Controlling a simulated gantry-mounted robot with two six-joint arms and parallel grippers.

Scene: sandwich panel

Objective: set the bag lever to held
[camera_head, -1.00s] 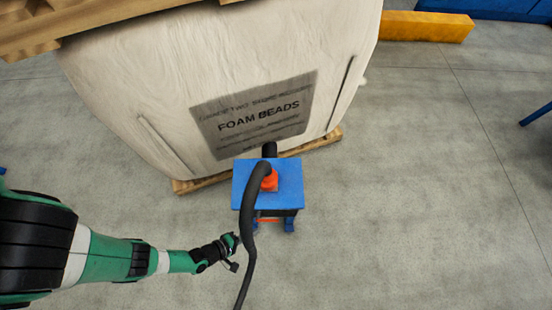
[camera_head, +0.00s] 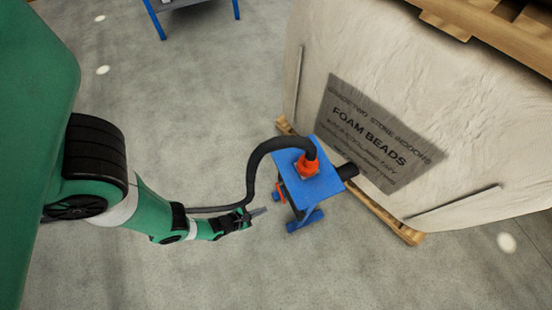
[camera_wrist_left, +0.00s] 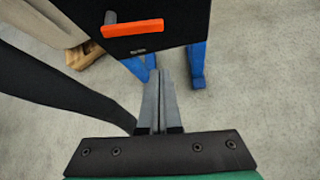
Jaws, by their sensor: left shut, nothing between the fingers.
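The bag lever is an orange bar (camera_wrist_left: 132,28) on a dark panel (camera_wrist_left: 165,18) in the left wrist view. It lies nearly level, with a grey stub at its left end. A small label under it is too small to read. In the head view only a bit of orange (camera_head: 280,192) shows on the stand's left side. My left gripper (camera_head: 262,211) is left of the blue stand (camera_head: 318,186), shut and empty. In the left wrist view its fingers (camera_wrist_left: 160,76) point at the space below the panel, apart from the lever. My right gripper is not in view.
A black hose (camera_head: 252,168) arches from the orange fitting (camera_head: 307,165) down past my left gripper; it also runs along the left of the wrist view (camera_wrist_left: 60,92). A large foam beads bag (camera_head: 420,110) stands on a pallet (camera_head: 400,227) behind the stand. Floor in front is clear.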

